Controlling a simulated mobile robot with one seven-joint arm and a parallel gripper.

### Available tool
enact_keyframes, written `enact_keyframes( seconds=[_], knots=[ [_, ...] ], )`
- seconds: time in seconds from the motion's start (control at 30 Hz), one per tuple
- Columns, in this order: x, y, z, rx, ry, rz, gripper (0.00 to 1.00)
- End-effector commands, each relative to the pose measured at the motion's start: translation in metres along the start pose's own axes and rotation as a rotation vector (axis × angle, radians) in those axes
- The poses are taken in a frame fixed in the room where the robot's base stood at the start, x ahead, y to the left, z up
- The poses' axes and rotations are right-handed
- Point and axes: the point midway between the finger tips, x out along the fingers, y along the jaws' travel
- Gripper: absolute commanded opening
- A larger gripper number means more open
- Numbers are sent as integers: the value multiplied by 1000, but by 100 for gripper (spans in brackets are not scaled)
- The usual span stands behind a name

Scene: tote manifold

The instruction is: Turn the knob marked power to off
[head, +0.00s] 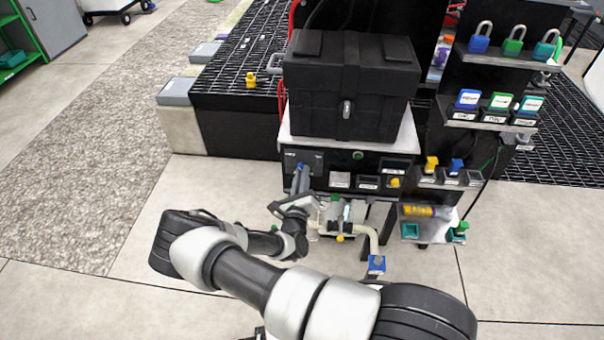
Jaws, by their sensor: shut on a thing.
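The front panel (370,158) of a black unit faces me under a large black case. At its left end is a small plate with white lettering, too small to read with certainty. A blue-grey knob (301,173) stands out from that plate. My gripper (298,192) reaches up to it from below and is shut on the knob. The fingertips and part of the knob are hard to tell apart at this size, and I cannot read which way the knob points.
The black case (348,85) sits on a pale shelf above the panel. Beige pipes (370,235) with a yellow knob and a blue fitting lie right of my gripper. A rack of coloured padlocks (512,42) stands at right. The floor at left is clear.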

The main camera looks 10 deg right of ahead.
Motion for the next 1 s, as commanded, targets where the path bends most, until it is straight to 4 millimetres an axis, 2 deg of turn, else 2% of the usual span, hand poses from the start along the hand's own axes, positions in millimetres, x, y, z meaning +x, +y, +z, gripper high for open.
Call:
enact_keyframes(
  seconds=[0.4,0.93,0.97,1.0],
  knots=[
    [-1,0,-2,-170,4,1,0],
    [-1,0,-2,-192,5,1,0],
    [-1,0,-2,-192,5,1,17],
    [-1,0,-2,-191,5,1,24]
  ],
)
